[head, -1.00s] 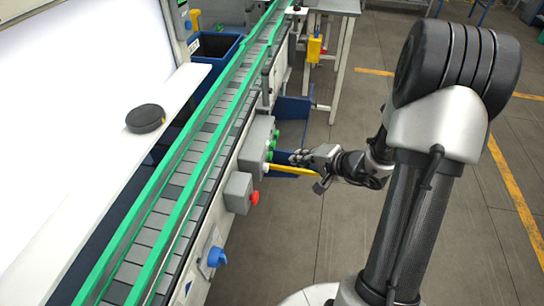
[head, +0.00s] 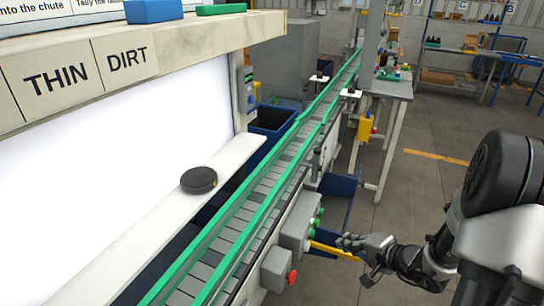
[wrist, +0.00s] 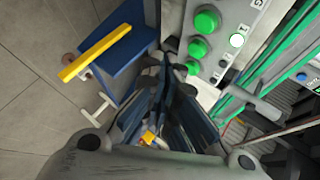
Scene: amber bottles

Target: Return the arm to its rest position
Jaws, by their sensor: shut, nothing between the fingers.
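My arm stands at the right of the head view, over the floor beside the conveyor. My gripper (head: 362,243) reaches left from it toward the conveyor's side, near the control box with green buttons. In the wrist view my gripper (wrist: 172,70) points away from the camera, its fingers together with nothing between them. No bottle is in or next to it.
The conveyor (head: 262,190) with green rails runs up the middle. A control box (head: 298,232), a red knob (head: 291,277) and a yellow bar (head: 335,251) sit close to my gripper. A black puck (head: 198,180) lies on the white ledge.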

